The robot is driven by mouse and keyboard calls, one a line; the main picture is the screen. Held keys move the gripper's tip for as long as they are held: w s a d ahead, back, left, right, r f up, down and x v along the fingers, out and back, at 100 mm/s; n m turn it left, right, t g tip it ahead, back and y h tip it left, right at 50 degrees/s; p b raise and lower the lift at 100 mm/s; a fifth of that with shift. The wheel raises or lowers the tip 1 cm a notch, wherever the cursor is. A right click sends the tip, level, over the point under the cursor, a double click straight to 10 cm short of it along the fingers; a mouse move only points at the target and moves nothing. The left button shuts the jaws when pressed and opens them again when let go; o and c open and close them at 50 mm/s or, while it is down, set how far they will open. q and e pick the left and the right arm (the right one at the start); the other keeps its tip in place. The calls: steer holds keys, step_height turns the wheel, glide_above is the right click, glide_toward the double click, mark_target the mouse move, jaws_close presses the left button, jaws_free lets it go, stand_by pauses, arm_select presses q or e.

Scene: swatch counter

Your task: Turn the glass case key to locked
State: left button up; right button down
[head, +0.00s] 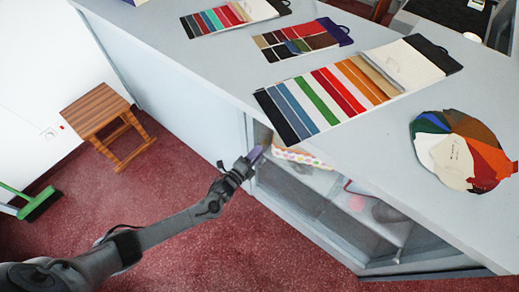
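The glass case (300,208) is set into the front of the pale counter, with a grey frame and glass panes. My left gripper (255,156) is at the upper left end of the case, close to the frame. A small purple piece shows at its fingertips; I cannot tell whether it is the key or part of the gripper. No key or lock can be made out clearly, so the key's position cannot be read. Whether the fingers are closed is too small to tell. My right gripper is not in view.
Swatch cards (350,88) and a fan of colour samples (462,150) lie on the counter top (385,135). A wooden stool (98,110) and a green broom (38,203) stand at the left. The red carpet (190,165) between stool and counter is clear.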

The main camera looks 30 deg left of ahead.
arm_select(q)
steer(key=s+a+p, duration=0.1)
steer(key=s, duration=0.7)
steer(key=shift+s+a+p, duration=0.25)
steer(key=shift+p, duration=0.1)
